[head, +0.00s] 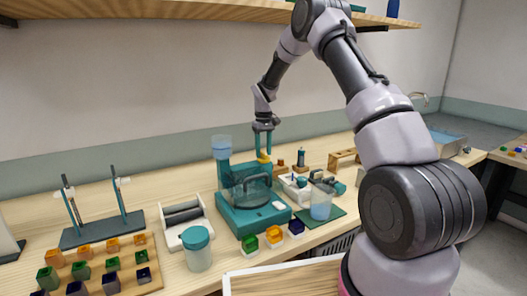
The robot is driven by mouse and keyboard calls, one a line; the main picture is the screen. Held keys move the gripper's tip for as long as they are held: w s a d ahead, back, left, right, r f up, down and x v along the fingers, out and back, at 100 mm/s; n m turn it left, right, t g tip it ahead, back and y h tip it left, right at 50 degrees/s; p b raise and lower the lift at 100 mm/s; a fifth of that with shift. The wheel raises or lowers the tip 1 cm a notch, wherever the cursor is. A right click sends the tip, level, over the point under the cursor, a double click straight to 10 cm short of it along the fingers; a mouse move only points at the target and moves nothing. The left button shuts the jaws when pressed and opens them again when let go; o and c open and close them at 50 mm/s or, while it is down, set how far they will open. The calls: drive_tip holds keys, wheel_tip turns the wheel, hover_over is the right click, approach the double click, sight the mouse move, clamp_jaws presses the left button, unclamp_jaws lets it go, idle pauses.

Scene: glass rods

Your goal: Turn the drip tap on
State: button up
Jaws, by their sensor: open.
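A teal machine (235,215) stands on the bench near the middle, with a clear round vessel on it and a water-filled clear cup (221,146) on its upright. A small yellow piece (264,158), which looks like the tap's handle, shows at the upper right of the machine. My gripper (264,151) points down right over this yellow piece, its two fingers apart and open. The fingertips are at or just above the yellow piece; I cannot tell whether they touch it. The tap's body and its outlet are not clear to see.
A lidded jar (198,252) and a white rack (182,220) stand left of the machine. Coloured cubes (273,238) sit in front of it. A beaker (321,204) on a green mat and a white tray (295,187) stand to its right. A shelf (170,9) hangs above.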

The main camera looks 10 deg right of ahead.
sight(264, 153)
wheel_tip(264, 153, up, 11)
drive_tip(key=shift+f, duration=0.15)
idle(0.4)
drive_tip(key=s+d+r+m+t, duration=0.2)
drive_tip(key=s+r, duration=0.6)
drive_tip(key=r, duration=0.1)
drive_tip(key=s+d+r+m+t, duration=0.1)
drive_tip(key=s+d+r, duration=0.1)
drive_tip(key=s+r, duration=0.7)
drive_tip(key=s+d+r+m+t+y, duration=0.1)
drive_tip(key=s+m+t, duration=0.3)
drive_tip(key=s, duration=1.9)
drive_tip(key=shift+s+d+r+m+y, duration=0.3)
drive_tip(key=shift+d+r+m+y, duration=0.1)
drive_tip(key=shift+d+m+y, duration=0.15)
